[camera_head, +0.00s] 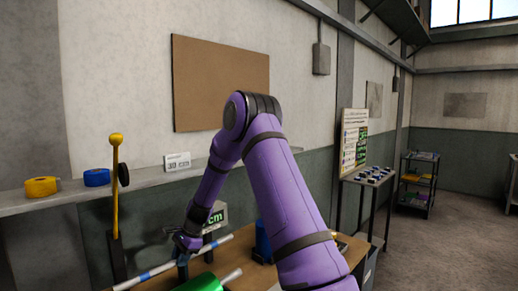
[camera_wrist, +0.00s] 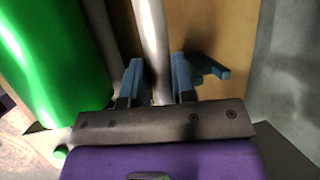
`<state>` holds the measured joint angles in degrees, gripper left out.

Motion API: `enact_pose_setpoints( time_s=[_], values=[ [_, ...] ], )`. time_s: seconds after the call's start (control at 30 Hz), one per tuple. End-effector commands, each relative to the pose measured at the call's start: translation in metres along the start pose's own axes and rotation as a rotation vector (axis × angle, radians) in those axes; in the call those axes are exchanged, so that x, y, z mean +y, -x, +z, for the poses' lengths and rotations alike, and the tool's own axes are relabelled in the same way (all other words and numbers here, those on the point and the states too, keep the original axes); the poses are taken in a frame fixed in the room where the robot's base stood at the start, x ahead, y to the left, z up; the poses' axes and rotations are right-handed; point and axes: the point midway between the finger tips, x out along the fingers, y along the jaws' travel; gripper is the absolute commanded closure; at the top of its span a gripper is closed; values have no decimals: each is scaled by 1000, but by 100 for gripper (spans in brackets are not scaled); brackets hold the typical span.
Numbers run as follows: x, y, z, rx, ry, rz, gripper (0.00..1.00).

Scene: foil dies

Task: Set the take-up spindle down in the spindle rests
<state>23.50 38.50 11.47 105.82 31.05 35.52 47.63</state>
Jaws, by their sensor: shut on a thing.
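A pale rod with blue bands, which I take for the take-up spindle (camera_head: 158,270), slants across the bench below my gripper (camera_head: 184,252). In the wrist view the spindle (camera_wrist: 153,35) is a plain silver-white rod running between the blue-grey fingers of my gripper (camera_wrist: 157,80), which is shut on it. A green roll (camera_head: 205,284) lies beside it on the near side; it fills the left of the wrist view (camera_wrist: 50,55). A grey bar (camera_wrist: 98,25) runs between roll and spindle. I cannot clearly make out the spindle rests or whether the spindle touches them.
The wooden bench top (camera_head: 255,278) shows under the arm. A box with a green display (camera_head: 215,216) stands behind the gripper. A yellow post with a ball top (camera_head: 116,190) rises at left. The wall shelf (camera_head: 60,195) holds yellow (camera_head: 41,186) and blue (camera_head: 97,177) tape rolls.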

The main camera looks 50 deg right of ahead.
Motion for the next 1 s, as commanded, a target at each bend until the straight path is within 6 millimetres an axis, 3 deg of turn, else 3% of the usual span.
enact_pose_setpoints(
  time_s=[0.23,1.0],
  values=[
    [4,8,3,0,-1,-1,100],
    [74,36,15,-1,-2,0,100]
  ],
)
